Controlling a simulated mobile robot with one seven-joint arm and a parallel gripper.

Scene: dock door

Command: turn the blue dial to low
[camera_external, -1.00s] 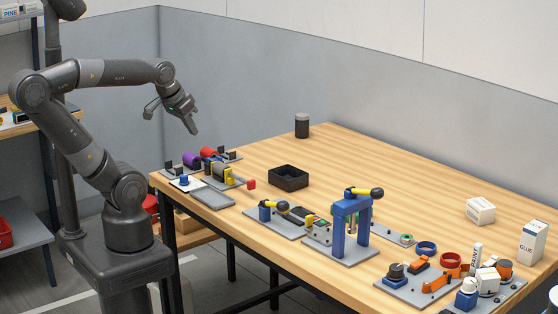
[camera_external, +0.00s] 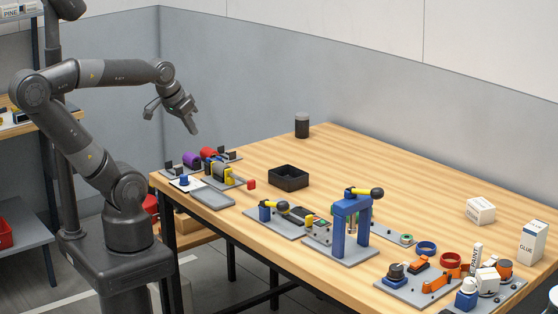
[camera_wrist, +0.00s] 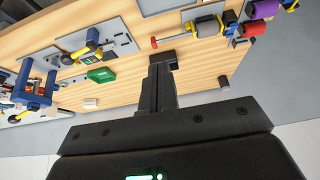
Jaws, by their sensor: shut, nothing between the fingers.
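My gripper (camera_external: 194,130) is shut and empty, in the air above and behind that corner, well apart from the knob. In the wrist view my gripper (camera_wrist: 163,64) points out over the table, with its fingers together.
A grey tray (camera_external: 212,199) lies in front, and a black bin (camera_external: 288,177) sits to the right. A blue frame (camera_external: 340,222) and several fixtures line the front edge. The table's back middle is mostly clear.

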